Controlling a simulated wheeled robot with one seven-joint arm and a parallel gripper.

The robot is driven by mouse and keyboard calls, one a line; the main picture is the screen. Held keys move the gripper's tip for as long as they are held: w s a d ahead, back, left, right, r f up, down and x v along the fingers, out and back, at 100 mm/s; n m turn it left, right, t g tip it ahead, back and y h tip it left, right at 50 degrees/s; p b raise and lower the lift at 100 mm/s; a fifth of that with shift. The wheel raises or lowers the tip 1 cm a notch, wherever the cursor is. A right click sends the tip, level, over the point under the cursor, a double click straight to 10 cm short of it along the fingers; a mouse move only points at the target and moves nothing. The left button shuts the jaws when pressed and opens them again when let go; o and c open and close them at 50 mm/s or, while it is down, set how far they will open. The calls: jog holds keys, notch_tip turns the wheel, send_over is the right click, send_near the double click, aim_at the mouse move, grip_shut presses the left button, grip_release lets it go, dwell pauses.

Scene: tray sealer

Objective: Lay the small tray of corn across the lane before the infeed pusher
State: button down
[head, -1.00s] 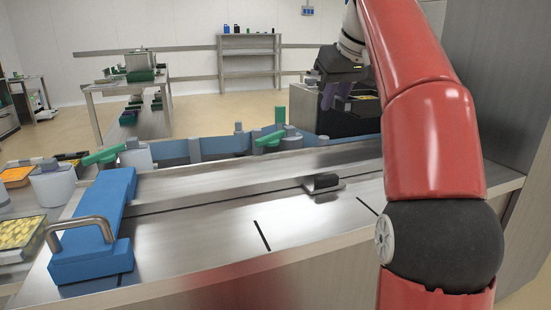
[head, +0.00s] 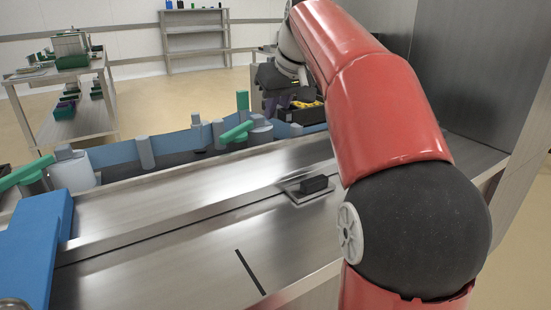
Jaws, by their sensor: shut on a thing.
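Something yellow (head: 305,104), which looks like corn, shows just right of the fingers. The fingers are shut, but the grip is small and partly hidden, so the outline of the held tray does not show. The long steel lane (head: 180,215) runs across the front and is bare of trays. A blue block (head: 35,245) lies across its left end. A black block on a small steel plate (head: 313,186) sits farther right.
A blue-walled channel (head: 172,150) with grey posts and green-handled parts (head: 238,132) runs behind the lane. My red arm covers the lane's right part. A tall steel cabinet (head: 470,70) stands at right. A bench (head: 65,95) and shelf (head: 196,45) stand farther back.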

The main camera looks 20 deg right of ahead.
aim_at(272, 168)
notch_tip(272, 168, down, 12)
jog(key=shift+f+b, duration=0.1)
jog(key=shift+b, duration=0.7)
jog(key=shift+f, duration=0.1)
jog(key=shift+f, duration=0.15)
jog(key=c, duration=1.4)
grip_release()
jog(key=shift+o, duration=0.2)
